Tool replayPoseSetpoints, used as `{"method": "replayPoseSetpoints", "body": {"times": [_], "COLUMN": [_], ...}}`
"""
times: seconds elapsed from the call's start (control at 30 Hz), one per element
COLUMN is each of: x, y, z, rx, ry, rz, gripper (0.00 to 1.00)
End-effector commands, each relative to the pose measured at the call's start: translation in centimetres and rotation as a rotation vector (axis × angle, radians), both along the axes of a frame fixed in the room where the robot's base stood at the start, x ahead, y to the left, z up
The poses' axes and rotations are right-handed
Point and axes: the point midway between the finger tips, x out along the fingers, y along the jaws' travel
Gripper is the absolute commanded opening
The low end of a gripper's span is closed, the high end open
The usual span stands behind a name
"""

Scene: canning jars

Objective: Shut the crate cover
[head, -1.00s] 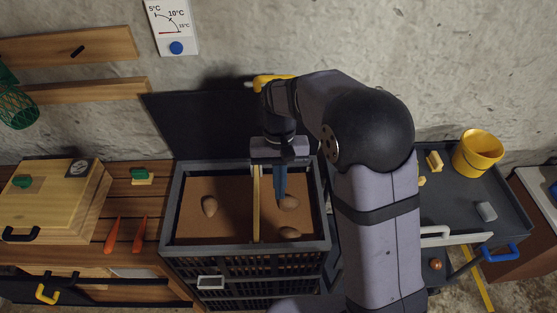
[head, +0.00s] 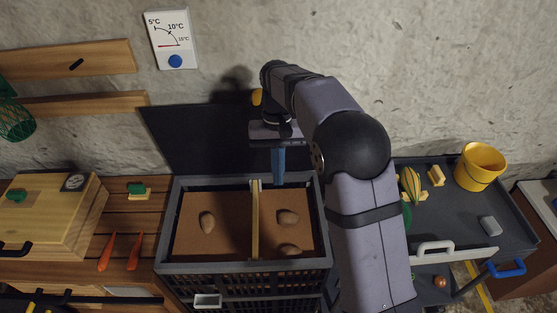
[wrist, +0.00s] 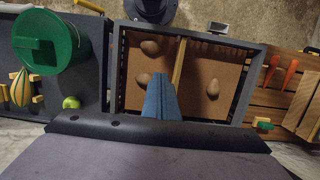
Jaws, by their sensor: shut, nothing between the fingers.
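The crate (head: 240,267) is dark, with a brown floor, and stands open. It also shows in the wrist view (wrist: 252,85). Its cover (head: 185,140) is a dark panel raised at the back edge, leaning toward the wall. A yellow piece (head: 256,97), perhaps its handle, shows at the top, partly hidden by my arm. My gripper (head: 278,182) points down with its blue fingers shut and empty, in front of the cover and over the crate's back edge. The fingers also show in the wrist view (wrist: 162,85). My arm hides the cover's right part.
A wooden divider (head: 256,225) splits the crate, with potatoes (head: 288,217) on both sides. A grey cart at right holds a striped gourd (head: 411,183) and a yellow bucket (head: 480,166). A wooden box (head: 45,215) and orange carrots (head: 106,252) are on the left bench.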

Motion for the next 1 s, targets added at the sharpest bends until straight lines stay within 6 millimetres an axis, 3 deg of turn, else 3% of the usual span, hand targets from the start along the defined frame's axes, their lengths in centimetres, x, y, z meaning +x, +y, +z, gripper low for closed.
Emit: {"method": "replayPoseSetpoints", "body": {"times": [0.17, 0.27, 0.3, 0.4, 0.53, 0.7, 1.0], "x": [1.0, 2.8, 4.0, 7.2, 11.3, 13.4, 14.1], "y": [0.1, -0.2, -0.4, -1.3, -2.2, -2.3, -2.2], "z": [4.3, 9.7, 12.6, 18.7, 24.3, 26.2, 25.9], "rx": [0.024, 0.037, 0.038, 0.027, 0.001, -0.006, -0.002], "ry": [-0.099, -0.242, -0.333, -0.551, -0.785, -0.895, -0.903], "rz": [-0.004, -0.001, 0.001, 0.001, 0.002, 0.004, 0.0], "gripper": [0.0, 0.0, 0.0, 0.0, 0.0, 0.0, 0.0]}}
